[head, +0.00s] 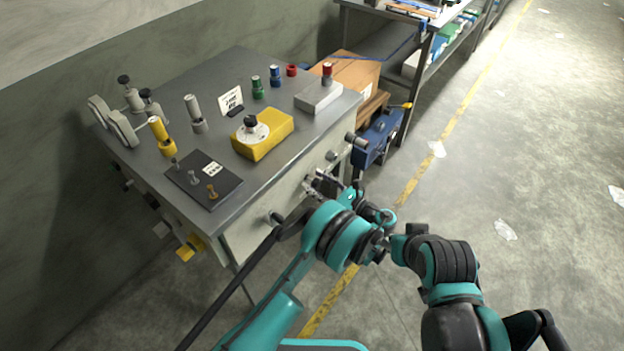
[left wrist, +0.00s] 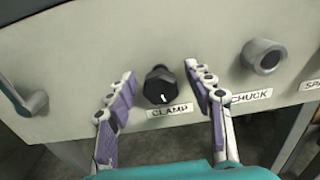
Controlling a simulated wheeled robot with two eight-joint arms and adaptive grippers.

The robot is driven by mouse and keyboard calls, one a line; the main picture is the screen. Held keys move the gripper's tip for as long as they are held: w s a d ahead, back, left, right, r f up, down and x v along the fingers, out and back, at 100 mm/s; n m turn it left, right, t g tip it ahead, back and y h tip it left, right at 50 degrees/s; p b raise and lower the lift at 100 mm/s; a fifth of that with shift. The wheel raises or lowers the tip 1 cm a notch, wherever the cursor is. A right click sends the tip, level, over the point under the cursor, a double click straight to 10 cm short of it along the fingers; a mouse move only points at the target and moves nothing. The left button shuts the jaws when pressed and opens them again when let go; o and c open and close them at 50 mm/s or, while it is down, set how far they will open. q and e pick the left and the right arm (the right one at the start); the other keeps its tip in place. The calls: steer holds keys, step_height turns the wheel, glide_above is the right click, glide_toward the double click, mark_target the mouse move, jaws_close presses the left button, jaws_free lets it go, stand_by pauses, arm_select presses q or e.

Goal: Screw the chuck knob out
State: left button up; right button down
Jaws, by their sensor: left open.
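The front panel of the grey bench has a round grey knob (left wrist: 266,56) above a label reading CHUCK, at the right of the left wrist view. In the head view it appears to be the grey knob (head: 331,156) just beyond my fingers. A black knob (left wrist: 158,86) with a white mark sits above a CLAMP label. My left gripper (left wrist: 160,88) is open, with one finger on each side of the black knob in the picture; contact is not visible. In the head view my left gripper (head: 321,184) is at the bench front.
A grey handle (left wrist: 30,102) juts from the panel at the left. The bench top (head: 300,135) holds a yellow box (head: 262,140), a dark plate (head: 204,182) and several coloured knobs. A blue machine (head: 376,143) stands beyond the bench. Open floor lies to the right.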

arm_select(q)
steer(key=c, duration=1.2)
